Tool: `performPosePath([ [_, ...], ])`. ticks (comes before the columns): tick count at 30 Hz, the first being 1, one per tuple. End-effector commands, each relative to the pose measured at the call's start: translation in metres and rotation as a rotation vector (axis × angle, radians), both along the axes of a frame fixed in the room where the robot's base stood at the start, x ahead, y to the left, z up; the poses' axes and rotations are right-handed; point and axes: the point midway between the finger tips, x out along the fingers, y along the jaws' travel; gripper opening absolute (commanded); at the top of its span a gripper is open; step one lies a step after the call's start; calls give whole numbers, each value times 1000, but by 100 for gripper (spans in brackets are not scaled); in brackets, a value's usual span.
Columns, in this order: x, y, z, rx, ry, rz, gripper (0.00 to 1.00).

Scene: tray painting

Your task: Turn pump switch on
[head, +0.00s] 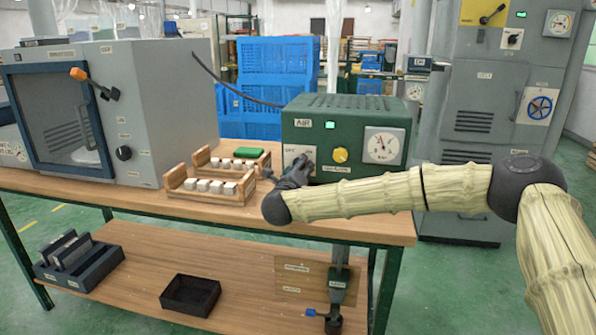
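A green unit (345,103) labelled AIR stands at the back right of the wooden bench. Its front has a small lit green display (330,125), a yellow knob (340,155) and a round gauge (384,145). A pale switch plate (299,151) sits at its lower left. My gripper (294,172) is dark and small in view, just in front of this plate's lower part. It hides part of the plate, so the switch's position does not show. I cannot tell whether the gripper touches it or how its fingers stand.
Wooden trays (214,199) with white blocks stand left of my gripper, one with a green piece (248,152). A grey cabinet (170,100) with an orange-tipped handle fills the bench's left. The lower shelf holds a black bin (190,296). The bench's front strip is clear.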

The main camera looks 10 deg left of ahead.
Motion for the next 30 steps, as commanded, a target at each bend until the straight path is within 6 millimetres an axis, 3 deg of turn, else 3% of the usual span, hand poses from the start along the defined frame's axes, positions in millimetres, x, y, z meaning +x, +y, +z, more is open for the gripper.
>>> performPosePath([
  [1, 0, 0, -1, 0, 1, -1, 25],
  [2, 0, 0, -1, 0, 2, -1, 52],
  [5, 0, 0, -1, 0, 1, 0, 71],
  [19, -8, 1, 0, -1, 1, 2, 71],
  [30, -70, 5, -1, -2, 0, 3, 71],
])
